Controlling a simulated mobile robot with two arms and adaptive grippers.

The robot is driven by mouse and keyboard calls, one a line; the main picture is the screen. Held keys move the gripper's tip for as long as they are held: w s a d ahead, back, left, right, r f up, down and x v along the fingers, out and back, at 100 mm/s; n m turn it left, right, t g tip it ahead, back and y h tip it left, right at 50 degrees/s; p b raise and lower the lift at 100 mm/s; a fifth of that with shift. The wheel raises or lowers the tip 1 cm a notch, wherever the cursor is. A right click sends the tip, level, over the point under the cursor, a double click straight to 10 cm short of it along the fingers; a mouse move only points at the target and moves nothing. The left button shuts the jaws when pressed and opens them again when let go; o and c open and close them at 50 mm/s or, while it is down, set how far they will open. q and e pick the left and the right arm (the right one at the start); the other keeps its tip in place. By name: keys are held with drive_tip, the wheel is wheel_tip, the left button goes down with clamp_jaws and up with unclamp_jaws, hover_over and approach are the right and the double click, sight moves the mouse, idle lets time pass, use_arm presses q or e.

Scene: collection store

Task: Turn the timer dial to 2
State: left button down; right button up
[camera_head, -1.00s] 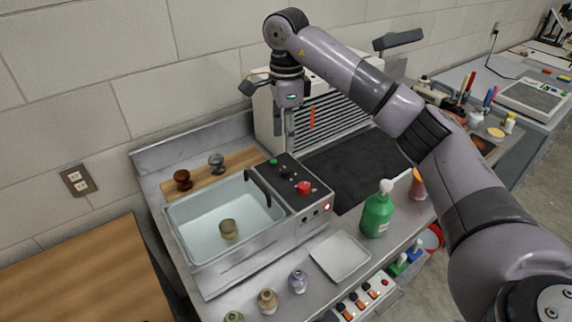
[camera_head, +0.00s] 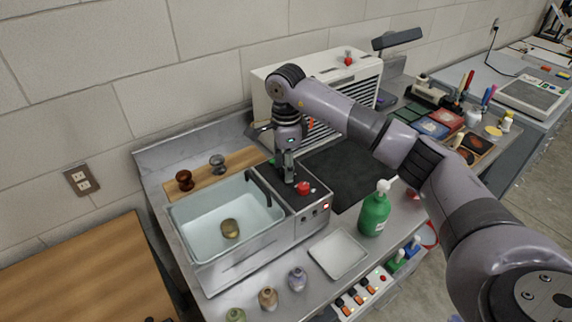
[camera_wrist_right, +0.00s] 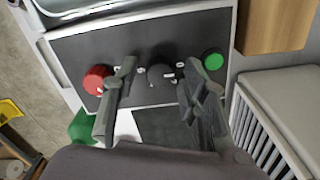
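The black timer dial (camera_wrist_right: 160,72) is on the dark control panel (camera_wrist_right: 65,48), with small white marks around it, too small to read. In the right wrist view it lies between the fingers of my right gripper (camera_wrist_right: 157,84), which is open. I cannot tell whether the fingers touch it. In the head view my right gripper (camera_head: 289,174) points down at the panel (camera_head: 316,196) and hides the dial. A red knob (camera_wrist_right: 97,79) and a green button (camera_wrist_right: 213,61) flank the dial. My left gripper is not in view.
A green pump bottle (camera_head: 375,212) and a white tray (camera_head: 338,254) stand on the counter in front. A vented white unit (camera_head: 262,95) stands behind.

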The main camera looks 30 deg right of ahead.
clamp_jaws()
drive_tip(key=shift+m, duration=0.3)
drive_tip(key=shift+m+b, duration=0.7)
drive_tip(key=shift+m, duration=0.5)
drive_tip(key=m, duration=0.2)
drive_tip(key=shift+m+b, duration=0.4)
drive_tip(key=m+b, duration=0.1)
drive_tip(key=m, duration=0.2)
drive_tip(key=shift+w+r+m, duration=0.1)
drive_tip(key=shift+m, duration=1.4)
